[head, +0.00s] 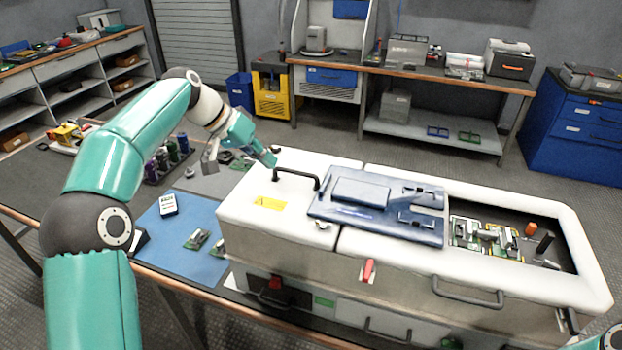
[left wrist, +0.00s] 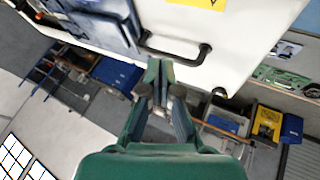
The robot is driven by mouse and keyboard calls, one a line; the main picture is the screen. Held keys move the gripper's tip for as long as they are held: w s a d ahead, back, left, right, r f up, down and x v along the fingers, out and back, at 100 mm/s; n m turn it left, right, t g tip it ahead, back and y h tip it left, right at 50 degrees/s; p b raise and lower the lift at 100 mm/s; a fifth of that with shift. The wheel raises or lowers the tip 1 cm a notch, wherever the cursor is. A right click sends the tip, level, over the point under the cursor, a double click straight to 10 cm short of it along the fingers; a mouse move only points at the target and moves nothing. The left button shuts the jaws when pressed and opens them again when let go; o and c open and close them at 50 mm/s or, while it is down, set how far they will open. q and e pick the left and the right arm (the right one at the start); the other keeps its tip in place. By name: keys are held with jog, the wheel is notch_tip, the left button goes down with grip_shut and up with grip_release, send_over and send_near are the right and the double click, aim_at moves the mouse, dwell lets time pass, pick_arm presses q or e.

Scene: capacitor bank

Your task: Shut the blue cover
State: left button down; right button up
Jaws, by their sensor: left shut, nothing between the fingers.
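The blue cover (head: 375,207) lies flat on top of the white cabinet (head: 240,213), left of an open bay (head: 500,240) where circuit parts show. In the left wrist view the cover (left wrist: 108,22) is at the upper left, partly cut off by the frame. A black bar handle (head: 298,176) stands on the cabinet top just left of the cover; it also shows in the left wrist view (left wrist: 175,52). My left gripper (head: 270,161) is shut and empty, near the cabinet's far left edge, apart from the cover. My right gripper is out of view.
A red switch (head: 368,271) and a grey handle (head: 468,294) are on the cabinet's front. A blue mat (head: 180,245) with small boards and dark cylinders (head: 165,158) lie to the left. Benches stand behind, across open floor.

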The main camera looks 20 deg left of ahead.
aim_at(318, 190)
pick_arm(q)
jog(key=x, duration=0.9)
jog(key=shift+w+d+r+p, duration=0.1)
jog(key=shift+r+p, duration=0.05)
jog(key=shift+p, duration=0.2)
jog(key=d, duration=0.2)
jog(key=shift+d+r+p, duration=0.1)
jog(key=shift+d+p, duration=0.2)
jog(key=shift+p, duration=0.05)
jog(key=shift+d, duration=0.7)
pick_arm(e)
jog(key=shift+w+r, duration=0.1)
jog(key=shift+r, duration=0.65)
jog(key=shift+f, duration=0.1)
